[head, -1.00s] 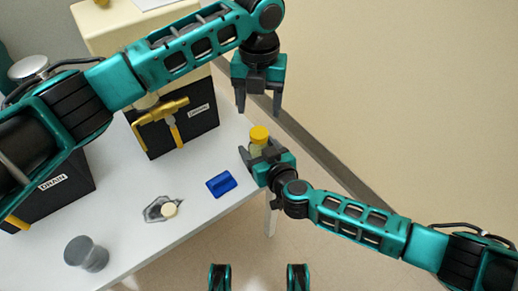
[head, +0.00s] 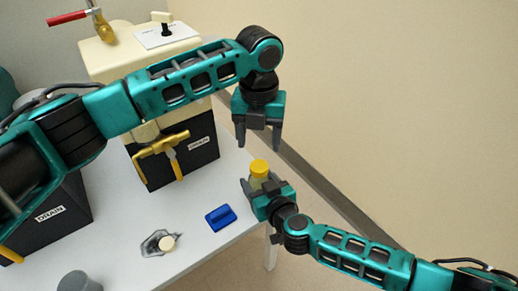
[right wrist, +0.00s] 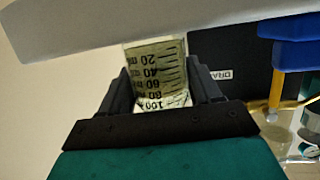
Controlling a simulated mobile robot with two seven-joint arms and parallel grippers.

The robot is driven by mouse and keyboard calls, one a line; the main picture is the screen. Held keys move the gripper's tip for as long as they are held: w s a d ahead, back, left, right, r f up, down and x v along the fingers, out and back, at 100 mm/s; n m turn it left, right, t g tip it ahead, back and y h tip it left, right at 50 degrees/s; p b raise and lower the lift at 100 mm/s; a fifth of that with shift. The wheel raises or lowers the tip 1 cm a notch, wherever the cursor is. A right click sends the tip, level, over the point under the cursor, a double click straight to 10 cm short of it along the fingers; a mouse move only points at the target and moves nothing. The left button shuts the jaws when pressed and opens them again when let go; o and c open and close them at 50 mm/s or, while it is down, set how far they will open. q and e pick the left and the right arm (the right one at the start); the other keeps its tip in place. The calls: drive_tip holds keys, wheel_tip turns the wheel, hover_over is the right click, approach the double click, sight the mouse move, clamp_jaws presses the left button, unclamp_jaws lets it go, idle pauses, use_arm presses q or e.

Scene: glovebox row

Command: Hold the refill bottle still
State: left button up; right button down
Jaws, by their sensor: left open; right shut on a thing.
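Behind stand a black DRAIN box (head: 200,150) with a brass valve and a cream housing (head: 105,60). A grey cylinder (head: 78,283) stands at front left.

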sight(259, 166)
use_arm(q)
wheel_tip(259, 166, down, 8)
drive_tip(key=shift+r, duration=0.1)
idle(0.4)
